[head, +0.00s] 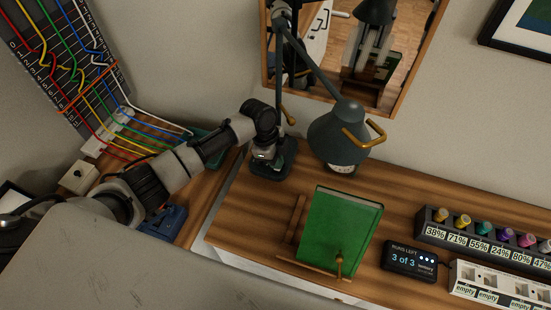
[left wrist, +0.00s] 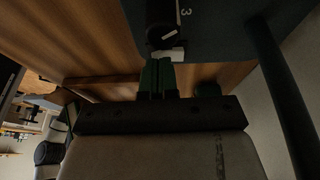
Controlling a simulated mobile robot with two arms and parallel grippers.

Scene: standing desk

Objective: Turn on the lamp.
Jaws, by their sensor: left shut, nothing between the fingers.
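The desk lamp (head: 340,132) has a dark grey-green shade with a brass handle, a jointed arm and a dark base (head: 262,172) on the wooden desk. No glow shows from its shade. My left gripper (head: 272,156) is at the lamp base, shut and empty, and partly hides the base. In the left wrist view, the shut fingers (left wrist: 159,66) end right beside a black round knob (left wrist: 160,32) with a white piece and a "3" mark near it. I cannot tell whether they touch. My right gripper is in neither view.
A green book (head: 338,232) leans on a wooden stand right of the base. A "3 of 3" display (head: 409,260) and a rack of coloured knobs (head: 430,232) stand further right. A board with coloured wires (head: 62,60) is at the left. A mirror (head: 408,70) hangs behind.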

